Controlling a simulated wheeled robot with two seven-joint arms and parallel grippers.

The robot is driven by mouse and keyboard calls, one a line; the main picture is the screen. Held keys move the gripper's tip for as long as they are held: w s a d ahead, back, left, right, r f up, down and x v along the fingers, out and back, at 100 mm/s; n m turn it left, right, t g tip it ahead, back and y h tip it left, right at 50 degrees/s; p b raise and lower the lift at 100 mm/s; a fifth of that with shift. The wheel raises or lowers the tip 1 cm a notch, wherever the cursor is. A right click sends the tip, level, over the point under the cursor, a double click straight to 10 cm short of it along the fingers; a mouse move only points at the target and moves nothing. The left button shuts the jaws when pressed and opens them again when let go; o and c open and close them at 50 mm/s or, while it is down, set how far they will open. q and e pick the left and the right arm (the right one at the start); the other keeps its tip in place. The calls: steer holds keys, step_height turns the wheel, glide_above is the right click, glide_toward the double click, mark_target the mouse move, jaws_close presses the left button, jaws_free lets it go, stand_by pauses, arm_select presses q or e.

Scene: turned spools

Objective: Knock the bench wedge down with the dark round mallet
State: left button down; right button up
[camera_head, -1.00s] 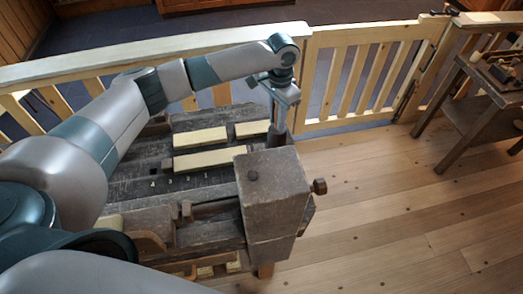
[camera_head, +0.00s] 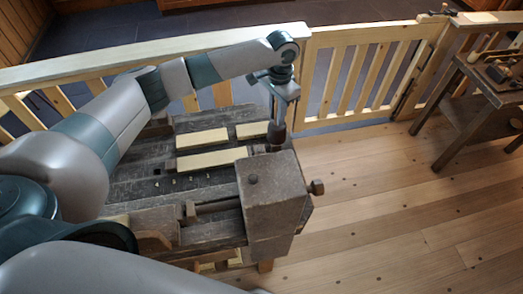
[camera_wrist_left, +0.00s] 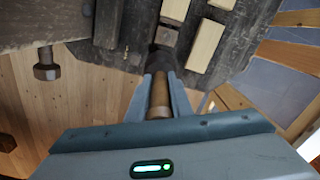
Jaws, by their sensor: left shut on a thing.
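My left gripper (camera_head: 281,92) is above the far right corner of the dark workbench (camera_head: 125,185), pointing down. It is shut on the brown handle of the mallet (camera_wrist_left: 160,95), between its fingers (camera_wrist_left: 160,92) in the left wrist view. The mallet's dark round head (camera_head: 276,134) hangs below the fingers, close to the big wooden vise block. In the wrist view a small square dark block, which looks like the bench wedge (camera_wrist_left: 166,36), shows just beyond the head. I cannot tell whether they touch. My right gripper is not in view.
Pale wooden bars (camera_head: 212,159) lie on the bench left of the mallet. The vise block (camera_head: 275,190) with its side screw stands at the near right corner. A wooden railing (camera_head: 360,75) runs behind. A side table (camera_head: 470,100) stands at right, with clear floor between.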

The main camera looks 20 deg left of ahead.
arm_select(q)
steer(key=shift+s+f, duration=0.15)
steer(key=shift+f, duration=1.8)
steer(key=shift+r+p, duration=0.75)
steer(key=shift+r, duration=0.85)
steer(key=shift+f, duration=0.1)
